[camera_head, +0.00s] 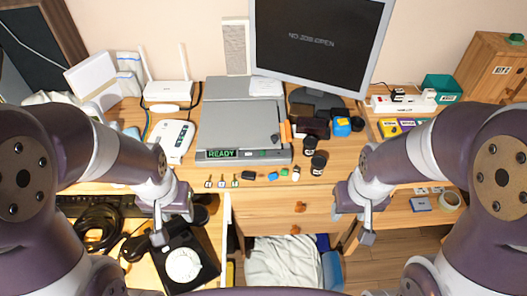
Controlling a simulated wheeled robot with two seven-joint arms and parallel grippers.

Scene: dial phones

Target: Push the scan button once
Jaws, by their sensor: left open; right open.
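A grey flat scanner (235,112) stands on the wooden desk in the middle of the view. Its front panel has a lit green display reading READY (220,154) at the left and small dark controls (270,150) to the right of it. Which control is the scan button is too small to tell. My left gripper (160,237) is open and empty, in front and left of the scanner, above a black dial device. My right gripper (366,237) is open and empty, in front and right of the scanner. Neither touches the scanner.
A monitor (320,42) behind the scanner reads NO JOB OPEN. A white phone (174,138) and router (168,92) stand left of it. Small items, including a black jar (318,164), lie along the desk's front and right. A black dial device (184,262) sits lower left.

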